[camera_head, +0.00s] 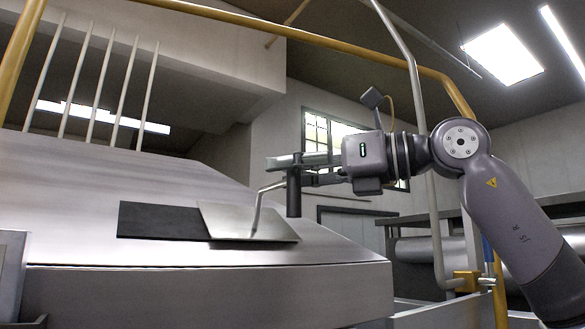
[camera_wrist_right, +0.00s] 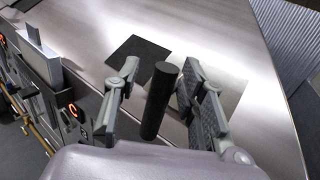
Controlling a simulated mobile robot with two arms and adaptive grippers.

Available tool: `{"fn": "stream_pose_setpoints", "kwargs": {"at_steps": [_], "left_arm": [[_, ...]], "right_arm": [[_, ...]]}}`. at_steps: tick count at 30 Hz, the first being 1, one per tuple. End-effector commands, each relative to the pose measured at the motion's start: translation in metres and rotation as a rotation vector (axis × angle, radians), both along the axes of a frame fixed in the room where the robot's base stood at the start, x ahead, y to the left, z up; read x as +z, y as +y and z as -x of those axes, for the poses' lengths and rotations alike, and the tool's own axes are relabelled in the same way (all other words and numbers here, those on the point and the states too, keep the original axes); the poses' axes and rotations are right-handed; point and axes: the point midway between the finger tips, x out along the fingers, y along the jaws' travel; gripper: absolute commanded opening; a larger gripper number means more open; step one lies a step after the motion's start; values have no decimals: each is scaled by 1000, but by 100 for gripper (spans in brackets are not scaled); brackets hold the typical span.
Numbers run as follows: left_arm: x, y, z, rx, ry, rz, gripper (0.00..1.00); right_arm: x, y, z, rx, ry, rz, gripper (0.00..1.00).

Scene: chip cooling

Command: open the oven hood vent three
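The hood vent has a sloped metal top (camera_head: 90,190) with a dark rectangular opening (camera_head: 160,220). A flat metal cover plate (camera_head: 235,224) lies at the right of the dark opening. A bent metal rod (camera_head: 258,210) rises from the plate towards a black cylindrical grip (camera_head: 293,198). My right gripper (camera_head: 292,170) is at this black grip. In the right wrist view, the black grip (camera_wrist_right: 158,105) stands between the two spread fingers of my right gripper (camera_wrist_right: 160,75), with gaps visible on both sides. The dark opening (camera_wrist_right: 140,55) also shows there. My left gripper is not in view.
A yellow pipe frame (camera_head: 330,42) arches over the hood, and a grey vertical pipe (camera_head: 425,150) stands by my right arm.

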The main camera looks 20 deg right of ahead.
Motion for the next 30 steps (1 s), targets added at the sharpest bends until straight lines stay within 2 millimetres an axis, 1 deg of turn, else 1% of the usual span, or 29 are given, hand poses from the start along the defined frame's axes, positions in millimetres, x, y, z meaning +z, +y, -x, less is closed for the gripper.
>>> {"fn": "stream_pose_setpoints", "kwargs": {"at_steps": [6,10,14,18,24,30], "left_arm": [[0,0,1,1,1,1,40],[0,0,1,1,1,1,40],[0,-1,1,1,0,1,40],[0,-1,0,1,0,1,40],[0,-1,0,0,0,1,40],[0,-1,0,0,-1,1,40]], "right_arm": [[0,0,0,0,1,1,38],[0,-8,5,-1,-1,-1,38],[0,-26,19,-3,-1,-1,38],[0,-50,38,-4,-1,-2,38],[0,-79,61,-2,0,-2,38],[0,-93,73,-1,0,0,38]]}}
